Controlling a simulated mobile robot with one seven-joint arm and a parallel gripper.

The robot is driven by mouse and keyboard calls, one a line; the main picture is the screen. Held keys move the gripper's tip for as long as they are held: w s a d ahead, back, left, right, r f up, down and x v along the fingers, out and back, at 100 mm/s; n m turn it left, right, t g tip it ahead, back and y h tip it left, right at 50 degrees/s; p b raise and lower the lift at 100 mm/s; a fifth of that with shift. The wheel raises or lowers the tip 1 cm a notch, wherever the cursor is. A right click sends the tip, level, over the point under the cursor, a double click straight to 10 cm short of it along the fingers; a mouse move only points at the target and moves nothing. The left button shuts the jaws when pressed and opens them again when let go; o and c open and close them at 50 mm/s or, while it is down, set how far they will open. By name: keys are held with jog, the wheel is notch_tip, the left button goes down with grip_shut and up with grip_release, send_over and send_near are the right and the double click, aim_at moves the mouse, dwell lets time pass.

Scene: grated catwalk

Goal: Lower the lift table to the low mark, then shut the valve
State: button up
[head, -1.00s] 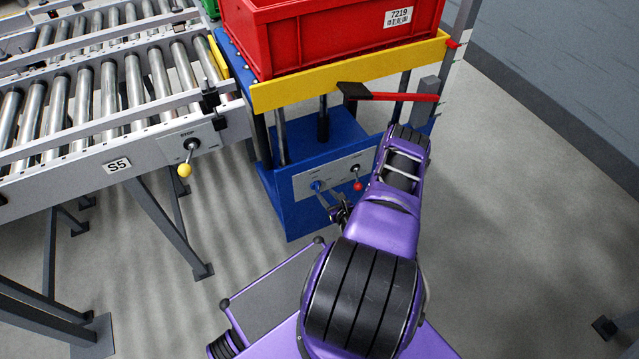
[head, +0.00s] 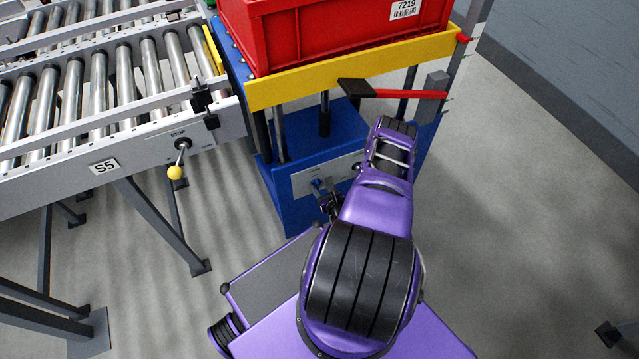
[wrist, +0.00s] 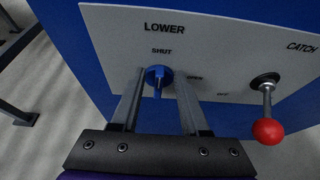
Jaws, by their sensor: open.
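The lift table has a yellow-edged top (head: 345,72) held above a blue base (head: 290,215). A red pointer (head: 463,38) is at the top's right corner, beside an upright post. I cannot make out a low mark. The valve is a blue knob (wrist: 158,75) on the white panel marked LOWER, with SHUT printed above it and a faint label to its right. Its grip points down in the wrist view. My gripper (wrist: 159,90) is open, one finger on each side of the knob; contact is unclear. In the head view my gripper (head: 332,205) is partly hidden.
A red crate (head: 340,35) labelled 7219 stands on the lift table. A red-ended CATCH lever (wrist: 267,130) is close right of my gripper. A red bar (head: 405,94) sticks out under the top. A roller conveyor (head: 100,165) with a yellow-knobbed STOP lever (head: 176,172) is left.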

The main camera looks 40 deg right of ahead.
dwell(0.3)
grip_shut()
